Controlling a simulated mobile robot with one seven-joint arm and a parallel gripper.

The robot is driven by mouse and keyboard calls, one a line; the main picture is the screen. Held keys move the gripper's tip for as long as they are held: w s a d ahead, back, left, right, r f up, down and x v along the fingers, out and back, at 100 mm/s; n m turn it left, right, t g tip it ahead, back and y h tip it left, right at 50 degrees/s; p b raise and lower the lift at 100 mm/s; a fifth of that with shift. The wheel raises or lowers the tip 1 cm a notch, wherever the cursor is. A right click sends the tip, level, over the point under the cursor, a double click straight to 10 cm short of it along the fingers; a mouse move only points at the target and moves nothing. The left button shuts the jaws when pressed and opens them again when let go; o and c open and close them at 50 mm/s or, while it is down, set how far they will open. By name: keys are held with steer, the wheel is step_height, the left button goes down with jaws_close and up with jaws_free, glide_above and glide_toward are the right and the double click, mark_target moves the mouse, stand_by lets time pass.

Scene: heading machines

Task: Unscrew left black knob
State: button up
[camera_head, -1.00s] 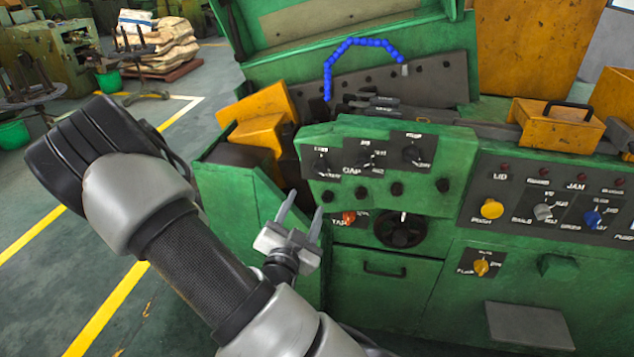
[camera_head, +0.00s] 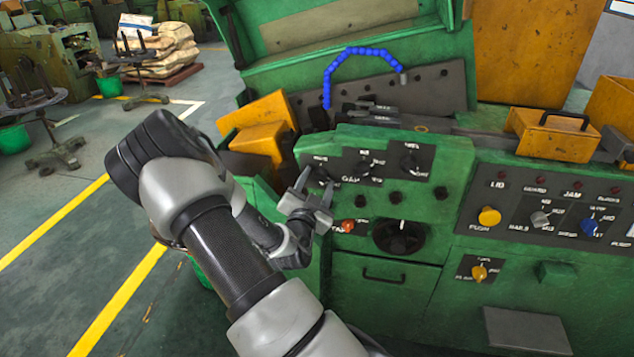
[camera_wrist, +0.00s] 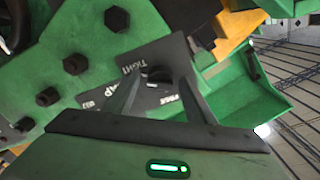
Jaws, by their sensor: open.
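The left black knob (camera_head: 321,172) sits on a dark labelled plate at the left end of the green control box. It is partly hidden by a finger in the head view. My gripper (camera_head: 316,179) is open in front of this plate, its two fingers pointing up toward the knob. In the wrist view the knob (camera_wrist: 157,74) shows between the two fingertips of my gripper (camera_wrist: 159,78). I cannot tell whether the fingers touch it. A middle knob (camera_head: 365,167) and a right knob (camera_head: 410,162) sit on the same box.
Several black bolts (camera_head: 395,198) line the box below the knobs. Yellow blocks (camera_head: 258,125) stand behind the box's left end.

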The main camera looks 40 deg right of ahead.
steer(key=c, duration=1)
steer(key=shift+c, duration=0.2)
